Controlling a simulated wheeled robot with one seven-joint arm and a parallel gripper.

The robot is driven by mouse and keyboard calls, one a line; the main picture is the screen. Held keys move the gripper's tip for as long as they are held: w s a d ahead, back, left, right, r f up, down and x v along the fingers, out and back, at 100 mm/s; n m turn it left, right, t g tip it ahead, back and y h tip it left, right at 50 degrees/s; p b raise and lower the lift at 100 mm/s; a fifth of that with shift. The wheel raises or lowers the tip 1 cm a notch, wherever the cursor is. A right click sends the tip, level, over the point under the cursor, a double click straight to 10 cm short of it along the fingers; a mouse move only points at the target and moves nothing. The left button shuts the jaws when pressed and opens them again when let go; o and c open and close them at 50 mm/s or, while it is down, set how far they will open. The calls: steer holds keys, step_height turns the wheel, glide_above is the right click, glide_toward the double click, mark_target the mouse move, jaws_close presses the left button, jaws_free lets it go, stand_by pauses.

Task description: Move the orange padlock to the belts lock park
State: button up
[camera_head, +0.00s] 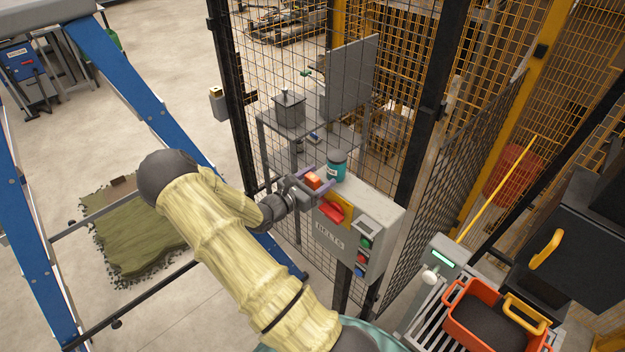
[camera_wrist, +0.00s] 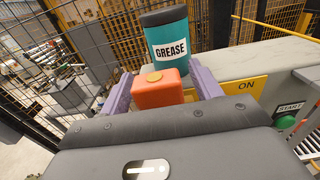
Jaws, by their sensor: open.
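The orange padlock (camera_head: 313,181) is at the top of the grey box labelled BELTS (camera_head: 326,234). In the wrist view the padlock (camera_wrist: 160,92) shows as an orange block with a yellow disc on top. My gripper (camera_head: 316,179) is open, with one purple finger on each side of the padlock. A gap shows beside the right finger in the wrist view (camera_wrist: 163,90); contact on the left is unclear. The padlock's underside and shackle are hidden. No spot marked as the lock park is readable.
A teal GREASE can (camera_wrist: 167,45) with a dark lid stands just behind the padlock. A red handle (camera_head: 333,212) on a yellow plate and several buttons are on the box front. Mesh fence (camera_head: 290,60) rises behind. An orange crate (camera_head: 478,322) stands at lower right.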

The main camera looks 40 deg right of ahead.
stand_by(0.4)
steer(key=c, duration=1.1)
step_height(320, 180, up, 10)
steer(key=b, duration=0.4)
